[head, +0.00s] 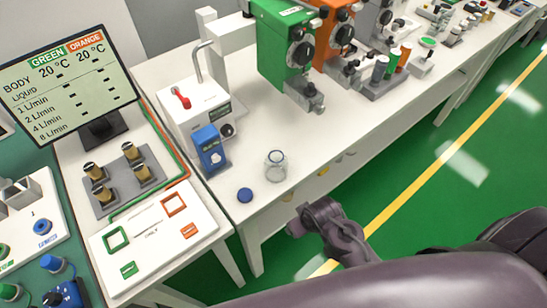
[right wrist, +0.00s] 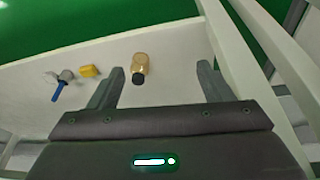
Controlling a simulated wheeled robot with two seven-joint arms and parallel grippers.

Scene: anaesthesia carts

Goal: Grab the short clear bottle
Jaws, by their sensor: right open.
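The short clear bottle (head: 276,167) stands upright on the white table near its front edge. It looks empty and open at the top. A blue round cap (head: 245,195) lies on the table to its lower left. My right arm comes in from the bottom right in the head view, its end below and right of the bottle, off the table's front edge; the fingers are not clear there. In the right wrist view my right gripper (right wrist: 161,80) is open and empty. The clear bottle is not visible in that view. My left gripper is not in view.
Green and orange vaporizers (head: 285,45) stand behind. The right wrist view shows an amber bottle (right wrist: 140,64) and a yellow block (right wrist: 89,71) on a white surface.

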